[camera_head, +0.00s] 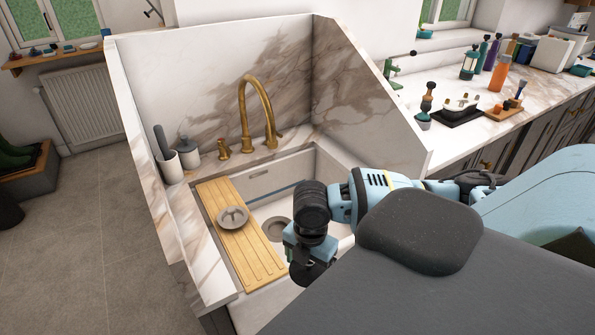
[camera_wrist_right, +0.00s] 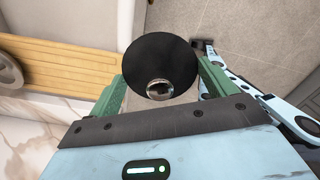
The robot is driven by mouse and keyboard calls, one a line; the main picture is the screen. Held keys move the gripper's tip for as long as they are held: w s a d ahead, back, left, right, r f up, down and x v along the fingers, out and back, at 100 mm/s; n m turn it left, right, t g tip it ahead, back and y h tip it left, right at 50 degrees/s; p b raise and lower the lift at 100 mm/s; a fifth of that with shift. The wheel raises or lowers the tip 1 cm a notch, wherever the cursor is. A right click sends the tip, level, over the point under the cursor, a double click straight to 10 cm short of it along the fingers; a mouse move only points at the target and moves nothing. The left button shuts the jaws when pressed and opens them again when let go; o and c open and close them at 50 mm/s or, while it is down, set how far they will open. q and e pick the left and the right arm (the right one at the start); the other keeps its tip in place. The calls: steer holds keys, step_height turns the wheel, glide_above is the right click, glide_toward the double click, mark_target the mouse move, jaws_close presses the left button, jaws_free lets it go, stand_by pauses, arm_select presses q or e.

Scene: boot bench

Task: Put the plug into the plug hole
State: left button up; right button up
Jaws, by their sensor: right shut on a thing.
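The plug, a black disc with a shiny metal knob, is held in my right gripper (camera_head: 308,260). In the right wrist view the plug (camera_wrist_right: 157,58) lies between the green fingers of the gripper (camera_wrist_right: 160,86), the knob towards the palm. In the head view the plug (camera_head: 304,274) is partly hidden under the gripper, which hangs near the front of the white sink (camera_head: 262,184). The plug hole (camera_head: 277,229) is a dark ring in the sink floor, left of and beyond the gripper, with nothing in it. My left gripper is not in view.
A wooden draining board (camera_head: 247,249) spans the sink's left side, with a grey round lidded object (camera_head: 232,217) on it. A brass tap (camera_head: 245,105) stands behind. Marble splash walls (camera_head: 350,90) rise at the back and right. The right counter holds bottles and tools.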

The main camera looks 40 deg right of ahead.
steer(key=w+a+r+m, duration=0.2)
steer(key=a+r+m, duration=0.4)
steer(key=m, duration=0.4)
steer(key=w+a+r+m, duration=0.2)
steer(key=a+r+m, duration=0.4)
steer(key=m, duration=0.4)
steer(key=shift+w+a, duration=0.3)
steer(key=shift+a, duration=0.05)
